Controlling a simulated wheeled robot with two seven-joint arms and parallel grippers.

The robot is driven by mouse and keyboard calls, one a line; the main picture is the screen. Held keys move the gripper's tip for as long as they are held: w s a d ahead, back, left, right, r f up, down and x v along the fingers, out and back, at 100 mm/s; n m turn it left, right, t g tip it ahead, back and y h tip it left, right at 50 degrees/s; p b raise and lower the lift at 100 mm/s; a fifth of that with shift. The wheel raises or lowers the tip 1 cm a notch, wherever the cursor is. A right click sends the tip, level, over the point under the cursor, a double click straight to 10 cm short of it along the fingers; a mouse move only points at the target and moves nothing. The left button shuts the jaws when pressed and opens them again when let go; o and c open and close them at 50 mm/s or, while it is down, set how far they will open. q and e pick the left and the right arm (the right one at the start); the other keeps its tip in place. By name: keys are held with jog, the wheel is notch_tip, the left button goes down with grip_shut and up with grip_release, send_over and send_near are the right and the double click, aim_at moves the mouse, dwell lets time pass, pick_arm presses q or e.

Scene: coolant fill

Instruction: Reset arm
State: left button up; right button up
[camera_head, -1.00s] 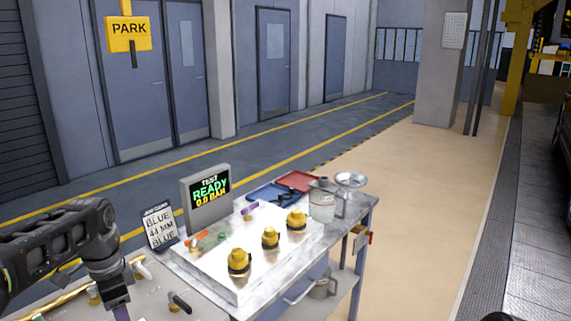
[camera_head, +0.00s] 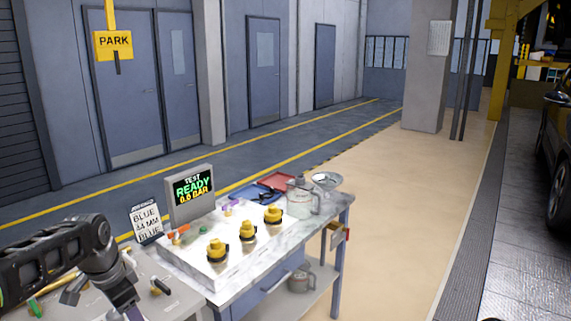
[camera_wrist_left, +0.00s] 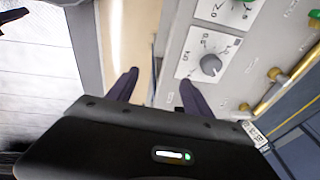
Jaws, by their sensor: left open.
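My left arm comes in from the left in the head view, with its gripper (camera_head: 132,314) low at the bottom edge, partly cut off. In the left wrist view my left gripper (camera_wrist_left: 158,92) shows two dark fingers spread apart with nothing between them. Below and beyond the fingers is a grey panel with a dark knob (camera_wrist_left: 211,65) on a white dial plate and a green knob at the top edge. The fingers look apart from the knob. My right gripper is in neither view.
A bench carries a pale block with three yellow caps (camera_head: 217,250), a READY display (camera_head: 190,192), a BLUE 44 MM card (camera_head: 146,223), a red tray (camera_head: 273,182) and a clear jug (camera_head: 300,199). Open floor (camera_head: 390,200) lies to the right; a car (camera_head: 558,150) stands at far right.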

pick_arm(q)
jog(key=w+d+f+n+t+h, duration=0.1)
jog(key=w+d+f+n+t, duration=0.2)
jog(key=d+f, duration=0.45)
jog(key=s+d+f+n+h, duration=0.15)
jog(key=d+f, duration=0.25)
jog(key=f, duration=0.4)
jog(key=s+d+f+n+h, duration=0.1)
jog(key=d+f+n, duration=0.2)
jog(key=d+f, duration=0.3)
jog(key=s+d+f+g, duration=0.1)
jog(key=s+d+f, duration=0.2)
jog(key=s, duration=0.6)
jog(key=s+d+f+n+g, duration=0.1)
jog(key=s+d+f, duration=0.3)
jog(key=s+f, duration=0.4)
jog(key=s+d+f+g, duration=0.2)
jog(key=s+d+f, duration=0.2)
jog(key=s, duration=0.5)
jog(key=shift+s+f+n+g, duration=0.35)
jog(key=shift+s+f+g, duration=0.05)
jog(key=shift+f, duration=0.4)
jog(key=shift+h, duration=0.25)
